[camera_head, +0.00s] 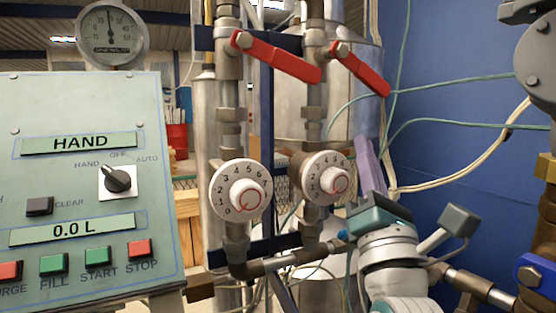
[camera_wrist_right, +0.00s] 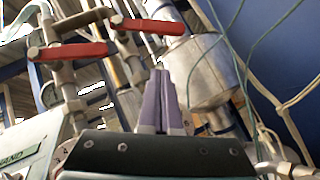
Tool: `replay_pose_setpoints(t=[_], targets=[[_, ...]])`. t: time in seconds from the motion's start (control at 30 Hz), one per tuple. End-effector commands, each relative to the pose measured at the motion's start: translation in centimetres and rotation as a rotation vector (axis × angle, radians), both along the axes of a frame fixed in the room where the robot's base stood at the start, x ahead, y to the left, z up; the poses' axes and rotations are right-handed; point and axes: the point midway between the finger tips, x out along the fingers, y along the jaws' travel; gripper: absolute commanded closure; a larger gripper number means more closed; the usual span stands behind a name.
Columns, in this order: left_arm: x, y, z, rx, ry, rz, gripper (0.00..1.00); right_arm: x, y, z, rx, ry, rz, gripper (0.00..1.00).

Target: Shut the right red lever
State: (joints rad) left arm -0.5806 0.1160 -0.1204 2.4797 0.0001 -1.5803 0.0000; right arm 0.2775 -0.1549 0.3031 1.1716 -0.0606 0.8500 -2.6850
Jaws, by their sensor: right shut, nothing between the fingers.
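The right red lever (camera_head: 362,70) slants down to the right from its valve on the right pipe in the head view. My left gripper is out of view.
Two white numbered dials, left (camera_head: 241,190) and right (camera_head: 326,178), sit below the levers. A green control panel (camera_head: 90,100) with a round gauge (camera_head: 111,33) stands at left. Thin cables (camera_head: 440,122) cross in front of the blue wall (camera_head: 450,60) at right.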

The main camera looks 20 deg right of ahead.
Motion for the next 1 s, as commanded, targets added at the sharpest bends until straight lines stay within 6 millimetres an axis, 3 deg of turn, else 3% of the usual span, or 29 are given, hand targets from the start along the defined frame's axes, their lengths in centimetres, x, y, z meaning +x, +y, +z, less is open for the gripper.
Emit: replay_pose_setpoints(t=[0.23, 0.3, 0.4, 1.0], targets=[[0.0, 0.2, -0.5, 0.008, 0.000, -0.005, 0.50, 3.9, -1.6, 3.3, 0.000, -0.003, 0.001, 1.00], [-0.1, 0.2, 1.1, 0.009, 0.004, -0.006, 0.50, 4.1, -2.2, 5.1, 0.000, 0.001, 0.000, 1.00], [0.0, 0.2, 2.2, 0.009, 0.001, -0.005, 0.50, 4.1, -2.8, 6.1, 0.000, 0.002, 0.001, 1.00], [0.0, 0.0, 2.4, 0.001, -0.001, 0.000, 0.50, 4.1, -3.9, 6.6, -0.006, 0.000, 0.002, 1.00]])
